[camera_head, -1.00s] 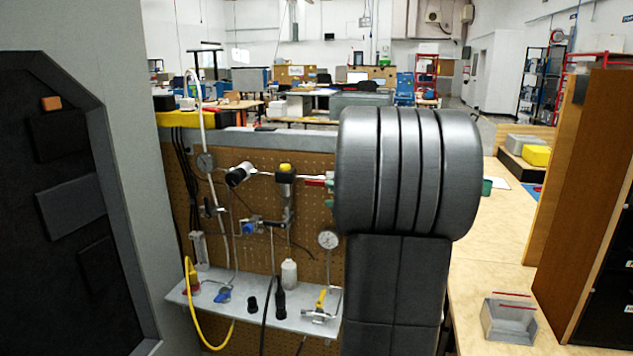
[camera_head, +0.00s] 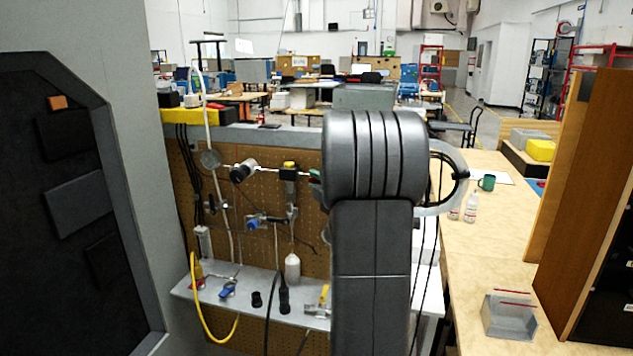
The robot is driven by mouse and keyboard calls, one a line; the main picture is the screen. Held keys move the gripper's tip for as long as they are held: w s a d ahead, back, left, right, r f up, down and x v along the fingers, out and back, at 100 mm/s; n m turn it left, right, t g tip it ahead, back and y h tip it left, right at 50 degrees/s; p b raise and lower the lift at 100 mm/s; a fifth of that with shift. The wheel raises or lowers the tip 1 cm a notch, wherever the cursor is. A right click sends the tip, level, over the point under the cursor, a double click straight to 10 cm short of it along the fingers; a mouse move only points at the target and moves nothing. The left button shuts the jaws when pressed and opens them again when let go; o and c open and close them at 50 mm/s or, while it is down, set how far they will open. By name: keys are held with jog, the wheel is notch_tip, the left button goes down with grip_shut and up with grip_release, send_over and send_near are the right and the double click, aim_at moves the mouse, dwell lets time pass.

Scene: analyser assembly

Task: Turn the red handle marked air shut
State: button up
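The red handle marked air cannot be made out now; my own dark grey arm covers the right part of the brown pegboard (camera_head: 235,180). A small green part (camera_head: 315,178) shows at the arm's left edge, at the end of the thin horizontal pipe. A valve with a yellow top (camera_head: 289,172) sits on that pipe to the left. My gripper is not in view, so its opening and anything in it are hidden.
A grey shelf (camera_head: 255,300) below the pegboard bears a blue-handled valve (camera_head: 228,288), a yellow-handled valve (camera_head: 321,298) and a white bottle (camera_head: 292,268). A yellow hose (camera_head: 196,300) hangs over its front. Wooden table (camera_head: 480,270) at right has bottles and a grey box (camera_head: 508,315).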

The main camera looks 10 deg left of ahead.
grip_shut()
